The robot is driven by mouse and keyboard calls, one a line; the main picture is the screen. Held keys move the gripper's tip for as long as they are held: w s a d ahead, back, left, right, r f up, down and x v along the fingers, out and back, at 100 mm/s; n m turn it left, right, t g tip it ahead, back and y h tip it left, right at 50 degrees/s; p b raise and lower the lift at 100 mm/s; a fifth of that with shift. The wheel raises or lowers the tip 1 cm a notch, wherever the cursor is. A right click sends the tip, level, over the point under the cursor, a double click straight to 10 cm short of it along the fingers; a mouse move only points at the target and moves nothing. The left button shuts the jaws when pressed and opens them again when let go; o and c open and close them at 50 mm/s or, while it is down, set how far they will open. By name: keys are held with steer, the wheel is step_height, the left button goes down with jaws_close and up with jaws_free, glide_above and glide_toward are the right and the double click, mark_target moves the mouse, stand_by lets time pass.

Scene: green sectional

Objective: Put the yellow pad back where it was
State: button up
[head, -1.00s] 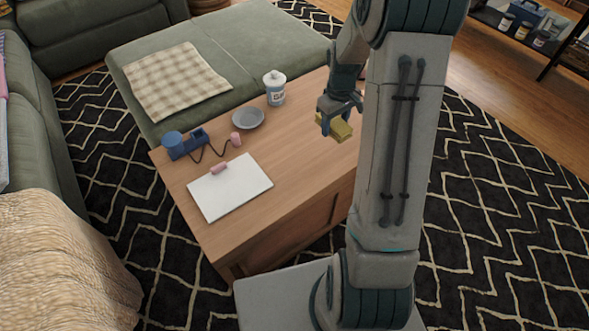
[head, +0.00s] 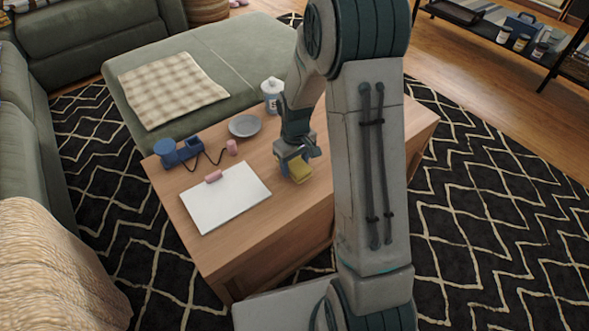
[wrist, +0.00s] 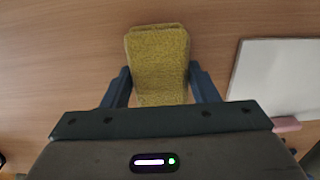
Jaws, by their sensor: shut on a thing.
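The yellow pad (head: 299,170) is held in my gripper (head: 296,159) over the wooden table (head: 232,249), to the right of the white board. In the wrist view the yellow pad (wrist: 158,60) sits between the two blue-grey fingers of my gripper (wrist: 160,85), one on each side. Its far end points away from the palm, and its near end is partly hidden by the gripper body. I cannot tell for sure whether the pad touches the tabletop.
A white board (head: 225,198) with a pink piece lies left of the pad. A grey dish (head: 245,126), a white jar (head: 272,97) and a blue device (head: 178,152) with a cord stand behind. Bare tabletop surrounds the pad.

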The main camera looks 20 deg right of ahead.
mark_target(295, 163)
steer(key=shift+f, duration=0.75)
steer(key=shift+f, duration=0.15)
steer(key=o, duration=1)
steer(key=shift+c, duration=0.2)
step_height(295, 163, up, 12)
steer(key=p, duration=0.4)
steer(key=s+r+m, duration=0.1)
steer(key=s+r, duration=0.2)
steer(key=s, duration=0.3)
steer(key=s+r+m, duration=0.1)
steer(key=s+r, duration=0.3)
steer(key=s, duration=0.3)
steer(key=s+r+m+t, duration=0.1)
steer(key=s+r+m, duration=0.1)
steer(key=s, duration=0.5)
steer(key=shift+a+r, duration=0.4)
steer(key=shift+r, duration=0.5)
